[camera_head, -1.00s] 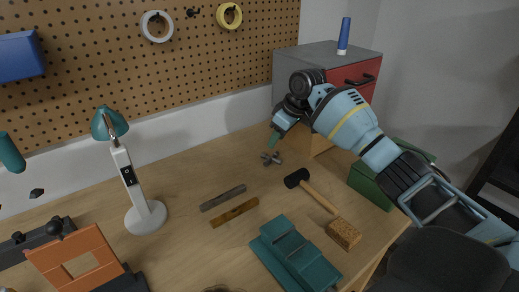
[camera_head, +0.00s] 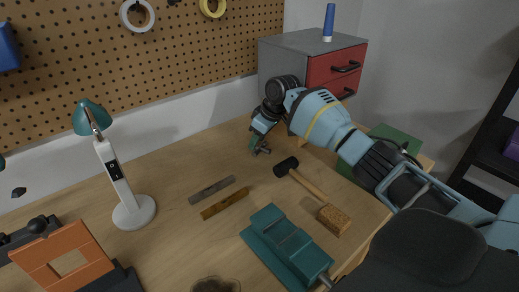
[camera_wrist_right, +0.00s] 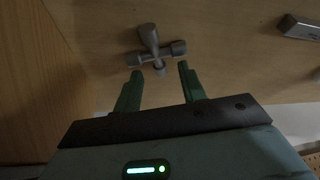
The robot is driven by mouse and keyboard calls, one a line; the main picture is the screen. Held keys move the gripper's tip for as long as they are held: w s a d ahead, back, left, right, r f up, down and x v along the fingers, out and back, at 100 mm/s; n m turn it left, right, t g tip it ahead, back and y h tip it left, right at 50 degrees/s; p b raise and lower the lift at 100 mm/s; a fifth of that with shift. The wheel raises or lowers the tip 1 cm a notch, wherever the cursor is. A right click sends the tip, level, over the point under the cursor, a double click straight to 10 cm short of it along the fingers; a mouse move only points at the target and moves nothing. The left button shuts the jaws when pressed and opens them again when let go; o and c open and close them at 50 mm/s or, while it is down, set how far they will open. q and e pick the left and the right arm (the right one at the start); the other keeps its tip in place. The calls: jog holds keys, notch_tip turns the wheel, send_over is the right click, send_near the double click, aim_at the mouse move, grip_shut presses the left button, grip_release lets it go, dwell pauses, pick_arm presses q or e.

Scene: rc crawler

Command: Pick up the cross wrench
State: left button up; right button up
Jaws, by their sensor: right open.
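The cross wrench (camera_wrist_right: 150,42) is a small grey metal cross with thick rounded ends, lying on the wooden bench. In the right wrist view it lies just ahead of the green fingers of my right gripper (camera_wrist_right: 160,82). The fingers are open and apart, with the nearest wrench end close to the gap between their tips. Nothing is held. In the head view my right gripper (camera_head: 257,143) points down at the wrench's spot and largely hides it. My left gripper is not in view.
A mallet (camera_head: 305,182), a teal vise (camera_head: 280,240) and two flat bars (camera_head: 225,203) lie nearer on the bench. A red-and-grey drawer cabinet (camera_head: 290,47) stands behind my right arm. A lamp (camera_head: 133,212) stands left.

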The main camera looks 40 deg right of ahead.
jog(key=shift+x, duration=0.75)
jog(key=shift+c, duration=0.2)
grip_shut()
